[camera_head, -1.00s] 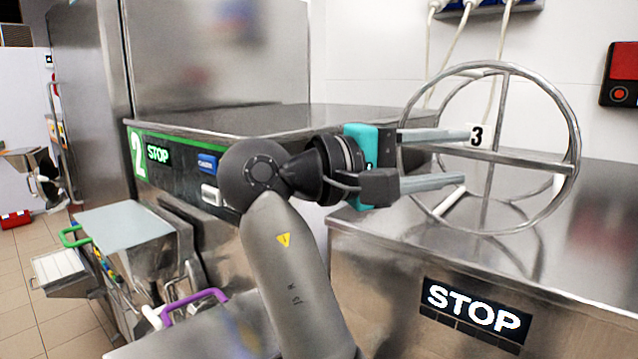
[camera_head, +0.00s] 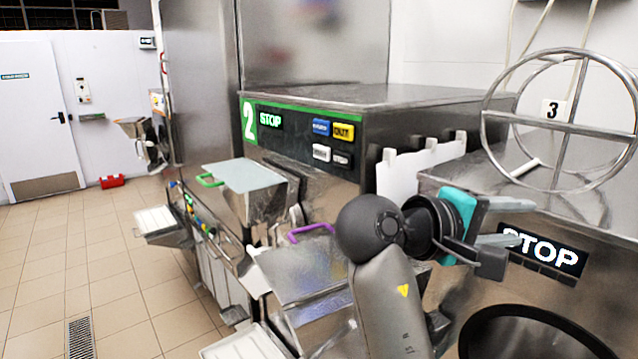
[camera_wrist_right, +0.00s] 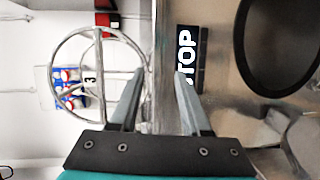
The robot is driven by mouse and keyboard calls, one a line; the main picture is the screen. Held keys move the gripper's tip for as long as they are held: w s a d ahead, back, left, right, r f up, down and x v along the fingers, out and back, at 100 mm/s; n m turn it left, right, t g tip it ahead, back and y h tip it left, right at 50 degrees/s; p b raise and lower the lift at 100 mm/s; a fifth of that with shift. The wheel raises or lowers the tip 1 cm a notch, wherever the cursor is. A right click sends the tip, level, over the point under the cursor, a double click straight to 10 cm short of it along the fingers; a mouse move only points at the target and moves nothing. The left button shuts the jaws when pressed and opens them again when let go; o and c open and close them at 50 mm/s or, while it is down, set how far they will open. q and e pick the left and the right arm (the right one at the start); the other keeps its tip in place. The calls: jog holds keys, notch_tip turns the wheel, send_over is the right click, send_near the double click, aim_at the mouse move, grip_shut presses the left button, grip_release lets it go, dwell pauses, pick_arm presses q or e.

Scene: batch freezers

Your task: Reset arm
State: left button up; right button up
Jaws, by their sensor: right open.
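My right gripper (camera_head: 518,225) is open and empty. In the head view it points right, in front of the freezer with the black STOP panel (camera_head: 545,250). Its two grey fingers show apart in the right wrist view (camera_wrist_right: 155,95), with the STOP panel (camera_wrist_right: 188,60) beyond the right finger. A metal wheel-shaped frame (camera_head: 570,127) with a "3" label stands on that freezer's top, above the gripper in the head view. It also shows in the right wrist view (camera_wrist_right: 57,62). My left gripper is not in view.
A freezer marked 2 (camera_head: 350,125) with coloured buttons stands behind my right arm. Hoppers with a green handle (camera_head: 210,180) and a purple handle (camera_head: 312,231) project from the machines. A dark round opening (camera_head: 540,335) is at the lower right. Tiled floor (camera_head: 100,270) at left is free.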

jog(key=s+a+f+n+t+y, duration=0.1)
jog(key=s+f+y, duration=0.25)
jog(key=f, duration=0.85)
jog(key=s+f+y, duration=0.2)
jog(key=f+y, duration=0.3)
jog(key=f, duration=0.8)
jog(key=s+a+f+m+g+y, duration=0.1)
jog(key=s+a+f+y, duration=0.4)
jog(key=s, duration=0.4)
jog(key=s+a+f+m+g+y, duration=0.2)
jog(key=s+a+f, duration=0.1)
jog(key=s+f, duration=0.5)
notch_tip(320, 180, down, 27)
jog(key=s+b, duration=0.2)
jog(key=b, duration=0.5)
pick_arm(q)
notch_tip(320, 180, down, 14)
jog(key=b, duration=0.6)
jog(key=shift+b, duration=0.35)
pick_arm(e)
jog(key=s+d+f+g, duration=0.1)
jog(key=s+f, duration=0.7)
jog(key=f, duration=0.2)
jog(key=s+d+f+g, duration=0.1)
jog(key=s+f, duration=0.7)
jog(key=f, duration=0.3)
jog(key=shift+d+n, duration=0.3)
jog(key=shift+d, duration=0.1)
